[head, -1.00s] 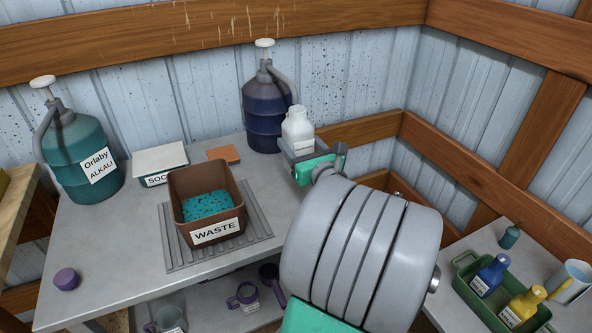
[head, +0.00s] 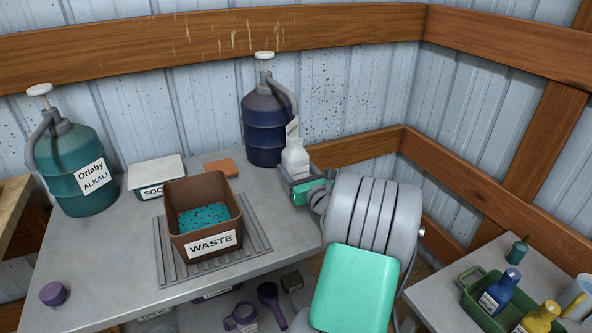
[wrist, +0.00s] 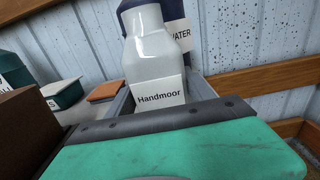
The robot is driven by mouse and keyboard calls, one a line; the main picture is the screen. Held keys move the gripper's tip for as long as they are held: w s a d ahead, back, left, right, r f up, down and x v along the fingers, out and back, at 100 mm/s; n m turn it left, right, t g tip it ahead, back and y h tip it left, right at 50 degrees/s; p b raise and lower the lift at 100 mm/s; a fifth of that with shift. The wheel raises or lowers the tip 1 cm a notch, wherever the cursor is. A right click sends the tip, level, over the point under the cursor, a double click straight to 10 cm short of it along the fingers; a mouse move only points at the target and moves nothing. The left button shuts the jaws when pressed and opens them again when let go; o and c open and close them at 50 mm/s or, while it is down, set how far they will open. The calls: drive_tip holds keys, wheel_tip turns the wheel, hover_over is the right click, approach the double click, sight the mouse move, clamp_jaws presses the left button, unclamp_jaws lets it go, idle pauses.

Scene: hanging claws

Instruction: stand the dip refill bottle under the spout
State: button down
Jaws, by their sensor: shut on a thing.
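A whitish bottle (head: 295,157) is in my gripper (head: 299,183), which is shut on it. In the wrist view the bottle (wrist: 155,62) stands roughly upright between the jaws and its label reads "Handmoor". The jaws hide its lower part. A dark blue drum (head: 262,130) with a white pump top and grey curved spout (head: 284,92) stands behind it. A teal drum (head: 72,165) labelled "Orlaby ALKALI" has a grey spout (head: 38,142) at the far left. I cannot tell the bottle's exact distance from the blue drum's spout.
A brown "WASTE" bin (head: 200,205) stands on a ribbed mat (head: 168,262) mid-bench. A lidded box (head: 155,172), orange block (head: 221,167) and purple cup (head: 53,294) are also there. A green tray (head: 473,296) with bottles is on the right-hand table.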

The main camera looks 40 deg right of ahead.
drive_tip(key=shift+f, duration=0.15)
drive_tip(key=shift+c, duration=1.9)
unclamp_jaws()
drive_tip(key=shift+r, duration=0.25)
drive_tip(key=v, duration=1.2)
drive_tip(key=shift+a, duration=0.1)
